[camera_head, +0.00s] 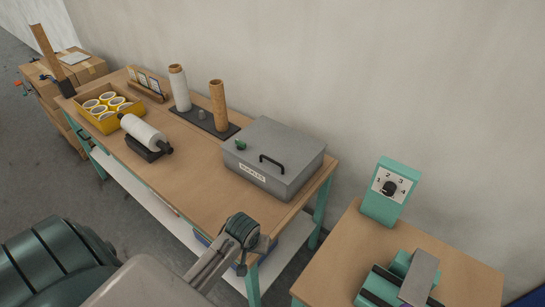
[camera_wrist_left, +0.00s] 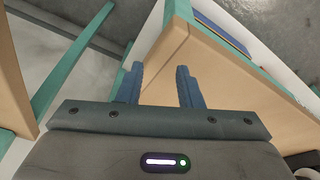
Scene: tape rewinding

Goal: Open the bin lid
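The bin is a grey metal box (camera_head: 274,158) at the right end of the long workbench. Its flat lid (camera_head: 282,140) is shut, with a black bar handle (camera_head: 271,161) near the front edge and a small green knob at its left. A white label is on the front. My left arm reaches in from the bottom left, its wrist (camera_head: 241,230) in front of the bin and apart from it. In the left wrist view my left gripper (camera_wrist_left: 158,72) is open and empty, fingers apart near a bench corner. My right gripper is not in view.
The workbench (camera_head: 190,180) has clear room left of the bin. Two upright rolls (camera_head: 218,104), a lying white roll (camera_head: 143,132) and a yellow tray of tape rolls (camera_head: 83,112) stand further left. A teal dial box (camera_head: 390,192) stands on a second table at right.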

